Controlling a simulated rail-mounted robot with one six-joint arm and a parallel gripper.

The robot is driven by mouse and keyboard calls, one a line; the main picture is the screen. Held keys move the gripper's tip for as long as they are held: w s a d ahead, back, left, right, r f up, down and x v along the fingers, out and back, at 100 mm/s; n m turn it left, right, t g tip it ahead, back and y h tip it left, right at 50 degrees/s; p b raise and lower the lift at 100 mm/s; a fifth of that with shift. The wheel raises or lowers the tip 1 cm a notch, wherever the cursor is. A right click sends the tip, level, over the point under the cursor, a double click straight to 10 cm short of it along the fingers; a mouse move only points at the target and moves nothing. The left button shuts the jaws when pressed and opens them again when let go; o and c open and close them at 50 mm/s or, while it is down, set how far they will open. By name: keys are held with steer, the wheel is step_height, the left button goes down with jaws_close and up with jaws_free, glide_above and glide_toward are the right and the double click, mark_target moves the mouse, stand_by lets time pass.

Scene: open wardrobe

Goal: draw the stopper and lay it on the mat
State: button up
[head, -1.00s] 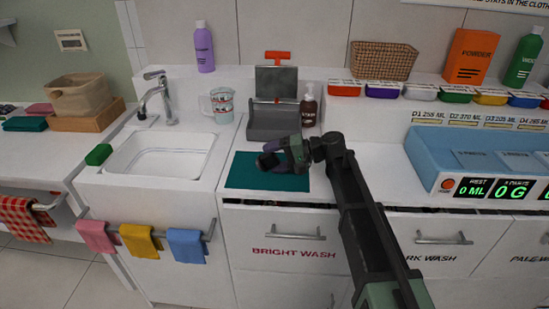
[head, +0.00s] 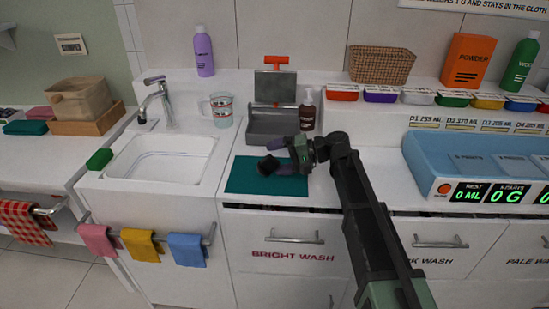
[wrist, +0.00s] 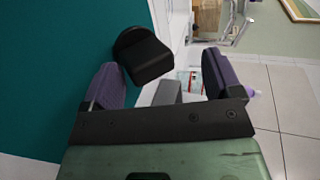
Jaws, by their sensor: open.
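The black stopper (head: 267,165) is at the teal mat (head: 243,178), a little left of my gripper (head: 284,157). My gripper is open, with purple finger pads. In the wrist view, the stopper (wrist: 143,55) is just beyond the fingertips, nearer the left finger and clear of the right one. It looks tilted, with its rounded end against or close to the mat (wrist: 50,60). I cannot tell whether it touches the left finger.
A grey trough (head: 272,126) with an upright panel and an orange-red handle stands behind the mat. A brown pump bottle (head: 307,110) and a glass jug (head: 221,109) flank it. The sink (head: 160,158) is left; a blue tray (head: 420,160) is right.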

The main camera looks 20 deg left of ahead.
steer(key=r+p, duration=0.1)
steer(key=d+r+p, duration=0.2)
steer(key=r, duration=0.1)
steer(key=shift+w+d+r, duration=0.1)
steer(key=shift+w+d, duration=0.05)
steer(key=shift+w, duration=0.1)
steer(key=s+d+f+t+h+p, duration=0.1)
steer(key=s+d+h+p, duration=0.2)
steer(key=s+d, duration=0.3)
steer(key=s+d+f+m+t+h+p, duration=0.1)
steer(key=s+d+h+p, duration=0.2)
steer(key=d, duration=1.3)
steer(key=s+d+f+m+t+h+p, duration=0.1)
steer(key=s+d+h+p, duration=0.2)
steer(key=s+d+h, duration=0.5)
steer(key=s+d, duration=0.2)
steer(key=d, duration=0.2)
steer(key=shift+s, duration=0.25)
